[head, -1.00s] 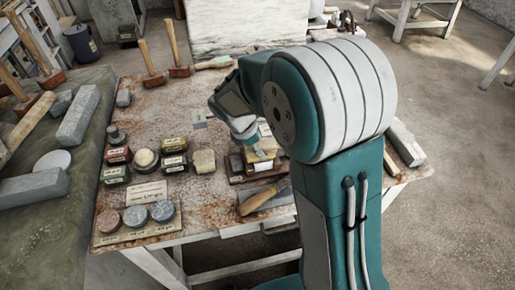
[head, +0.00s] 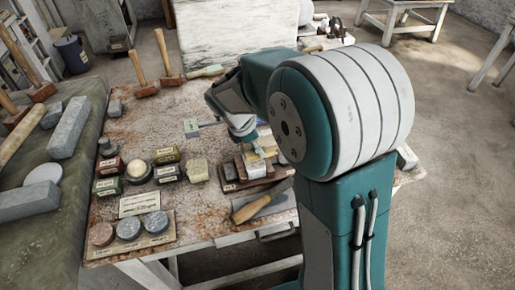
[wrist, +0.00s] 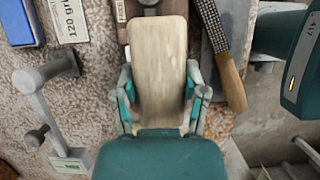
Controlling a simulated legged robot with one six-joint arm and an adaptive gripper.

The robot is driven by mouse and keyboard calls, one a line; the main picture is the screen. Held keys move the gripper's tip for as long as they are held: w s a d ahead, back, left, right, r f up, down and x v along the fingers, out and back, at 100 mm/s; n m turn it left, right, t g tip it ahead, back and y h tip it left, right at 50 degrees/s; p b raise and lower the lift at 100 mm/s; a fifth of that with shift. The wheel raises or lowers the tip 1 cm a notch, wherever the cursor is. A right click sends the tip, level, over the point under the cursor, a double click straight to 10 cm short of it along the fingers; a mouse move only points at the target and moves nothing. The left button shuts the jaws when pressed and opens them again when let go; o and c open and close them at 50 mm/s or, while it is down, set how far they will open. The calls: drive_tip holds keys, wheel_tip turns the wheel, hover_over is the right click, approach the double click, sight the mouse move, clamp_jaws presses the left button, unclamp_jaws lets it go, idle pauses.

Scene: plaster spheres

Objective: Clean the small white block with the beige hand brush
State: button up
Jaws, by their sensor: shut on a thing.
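My gripper (wrist: 163,95) is shut on the beige hand brush (wrist: 158,55), with one finger on each side of it. In the wrist view the brush's long flat back faces the camera. In the head view my gripper (head: 254,150) is low over the right part of the bench. A small white block (head: 256,169) lies just below it on dark wooden pieces. In the wrist view the block is hidden by the brush. I cannot tell whether the bristles touch it.
A flat rasp with a wooden handle (head: 250,209) lies in front of the block. Several small tins and a pale block (head: 198,171) stand to the left. A stone disc board (head: 128,239) lies at the front left. Mallets (head: 165,65) stand at the back.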

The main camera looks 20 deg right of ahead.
drive_tip(key=shift+r, duration=2)
